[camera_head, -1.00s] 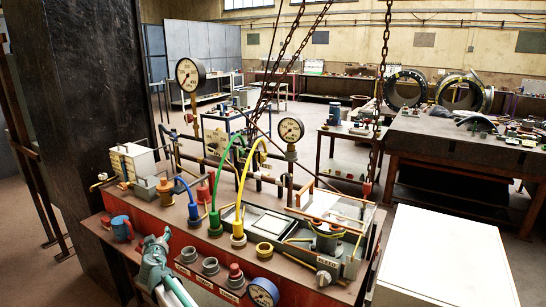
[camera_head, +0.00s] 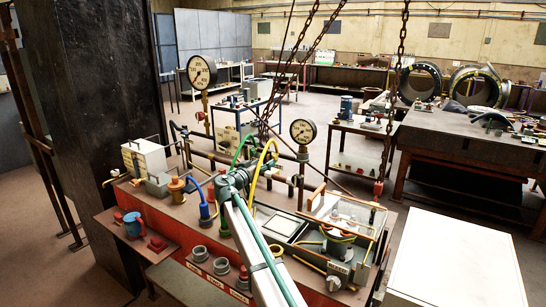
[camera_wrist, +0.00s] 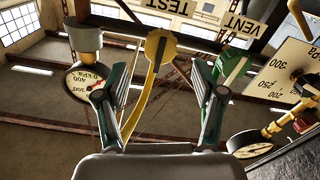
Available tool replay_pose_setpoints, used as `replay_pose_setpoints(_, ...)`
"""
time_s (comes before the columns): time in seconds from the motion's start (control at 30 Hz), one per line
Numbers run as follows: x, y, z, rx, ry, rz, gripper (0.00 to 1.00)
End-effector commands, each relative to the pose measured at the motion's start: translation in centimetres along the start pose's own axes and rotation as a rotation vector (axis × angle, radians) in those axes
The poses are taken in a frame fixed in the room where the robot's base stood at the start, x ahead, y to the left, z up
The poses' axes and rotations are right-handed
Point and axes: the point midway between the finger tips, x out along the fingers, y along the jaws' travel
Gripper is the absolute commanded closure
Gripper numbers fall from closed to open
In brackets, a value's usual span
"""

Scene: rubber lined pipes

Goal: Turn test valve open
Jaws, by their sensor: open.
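In the wrist view, a yellow part with a round head (camera_wrist: 160,46) and a long curved body lies beyond and between my fingers, near a TEST label (camera_wrist: 172,6). It looks like the test valve's handle or hose; I cannot tell which. A green part (camera_wrist: 235,68) is beside my right-hand finger, near a VENT label (camera_wrist: 238,25). My gripper (camera_wrist: 162,78) is open, its two fingers spread wide with nothing clearly held. In the head view, my gripper (camera_head: 236,180) is over the red-fronted bench among the green and yellow hoses. My arm hides the bench parts below it.
Two dial gauges, a tall left one (camera_head: 201,72) and a right one (camera_head: 303,131), stand behind the gripper on pipes. A blue hose fitting (camera_head: 206,212) is close on the left. A glass-covered box (camera_head: 343,212) is at right. A white cabinet (camera_head: 455,260) stands further right.

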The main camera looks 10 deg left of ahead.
Motion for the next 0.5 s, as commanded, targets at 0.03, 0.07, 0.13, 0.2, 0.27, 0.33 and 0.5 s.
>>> replay_pose_setpoints(0.03, 1.1, 0.0, -0.4, -0.001, -0.001, 0.002, 0.31)
replay_pose_setpoints(0.07, 1.6, -0.1, -0.3, -0.001, -0.001, 0.001, 0.31)
replay_pose_setpoints(0.13, 2.9, -0.1, -0.3, -0.002, -0.001, 0.0, 0.31)
replay_pose_setpoints(0.2, 3.9, -0.1, -0.3, -0.002, -0.002, 0.0, 0.31)
replay_pose_setpoints(0.27, 4.7, -0.1, -0.2, -0.002, -0.002, 0.0, 0.31)
replay_pose_setpoints(0.33, 5.4, -0.1, -0.2, -0.001, -0.001, -0.001, 0.31)
replay_pose_setpoints(0.5, 6.5, -0.1, 0.0, -0.001, -0.001, -0.001, 0.31)
